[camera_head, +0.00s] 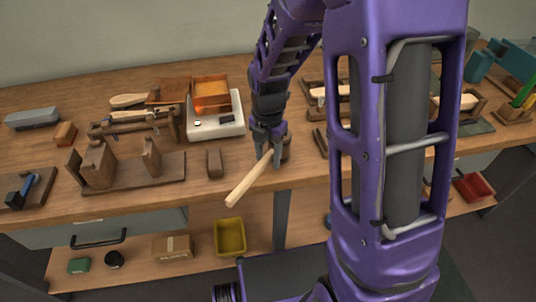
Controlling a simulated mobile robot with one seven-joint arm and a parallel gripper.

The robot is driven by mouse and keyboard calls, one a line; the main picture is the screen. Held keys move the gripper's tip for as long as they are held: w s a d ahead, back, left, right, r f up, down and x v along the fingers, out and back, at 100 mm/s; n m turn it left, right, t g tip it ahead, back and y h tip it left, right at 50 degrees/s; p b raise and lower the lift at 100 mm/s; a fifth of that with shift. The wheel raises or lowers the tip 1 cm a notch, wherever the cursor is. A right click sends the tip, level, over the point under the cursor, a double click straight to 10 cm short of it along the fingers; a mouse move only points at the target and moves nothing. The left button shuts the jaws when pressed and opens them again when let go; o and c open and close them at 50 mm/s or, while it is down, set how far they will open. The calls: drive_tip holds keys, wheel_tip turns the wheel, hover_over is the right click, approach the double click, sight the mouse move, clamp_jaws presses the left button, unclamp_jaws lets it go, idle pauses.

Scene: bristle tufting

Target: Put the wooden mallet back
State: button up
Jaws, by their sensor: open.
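The wooden mallet lies at the front of the workbench (225,192), its pale handle (248,180) pointing toward the front left and reaching the bench edge. Its darker head is mostly hidden behind my gripper, at the handle's far end. My gripper (268,158) points down over the far end of the handle, with its jaws open. One finger shows on each side of the handle; I cannot tell whether they touch it. I cannot tell which holder belongs to the mallet.
Left of it are a small wooden block (214,163) and a wooden fixture (150,172) with uprights. Behind stand a white device (228,128) and orange bins (210,93). My purple arm hides much of the bench's right. A yellow bin (230,237) sits on the lower shelf.

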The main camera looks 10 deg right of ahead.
sight(268, 155)
wheel_tip(268, 155, up, 12)
drive_tip(key=p, duration=0.2)
drive_tip(key=shift+r+p, duration=0.2)
drive_tip(key=shift+p, duration=0.15)
drive_tip(key=shift+d, duration=0.1)
idle(0.3)
